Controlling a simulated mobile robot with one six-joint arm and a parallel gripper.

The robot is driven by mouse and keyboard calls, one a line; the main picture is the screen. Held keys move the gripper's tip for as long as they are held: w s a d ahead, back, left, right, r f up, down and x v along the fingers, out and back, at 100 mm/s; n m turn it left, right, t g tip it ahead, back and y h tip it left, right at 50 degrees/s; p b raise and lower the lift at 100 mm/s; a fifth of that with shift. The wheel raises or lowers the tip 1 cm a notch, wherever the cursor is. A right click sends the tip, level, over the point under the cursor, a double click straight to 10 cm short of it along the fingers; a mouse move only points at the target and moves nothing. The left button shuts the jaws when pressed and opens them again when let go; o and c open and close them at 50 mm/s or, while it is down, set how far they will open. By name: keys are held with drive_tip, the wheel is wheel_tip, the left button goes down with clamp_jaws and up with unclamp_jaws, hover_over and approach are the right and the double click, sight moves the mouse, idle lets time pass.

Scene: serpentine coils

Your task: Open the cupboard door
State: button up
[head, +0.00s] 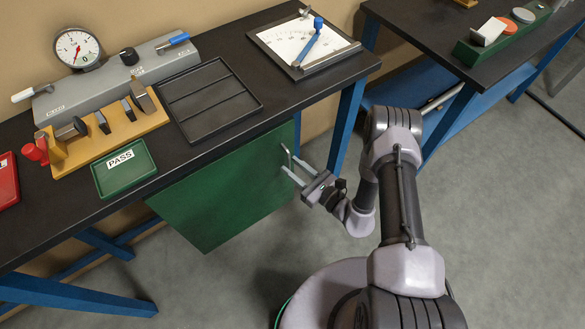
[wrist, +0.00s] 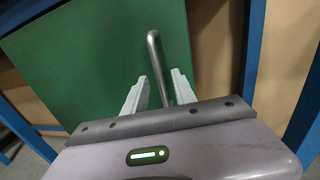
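The green cupboard door (head: 225,195) hangs under the black workbench and looks closed. It also fills much of the wrist view (wrist: 90,60). A grey metal bar handle (head: 285,156) stands near the door's right edge; in the wrist view the handle (wrist: 155,55) runs down between my fingers. My gripper (head: 292,172) is at the door front, with its two pale fingers apart on either side of the handle (wrist: 158,88). The fingers look open, with a gap on each side of the bar. The lower end of the handle is hidden behind my gripper body.
The workbench top (head: 285,95) overhangs the door. A blue table leg (head: 347,125) stands just right of the door, close to my gripper. A second bench (head: 440,35) stands at the right. The grey floor (head: 500,220) is clear at the right.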

drive_tip(key=shift+w+a, duration=0.2)
drive_tip(key=shift+w, duration=0.05)
clamp_jaws()
idle(1.4)
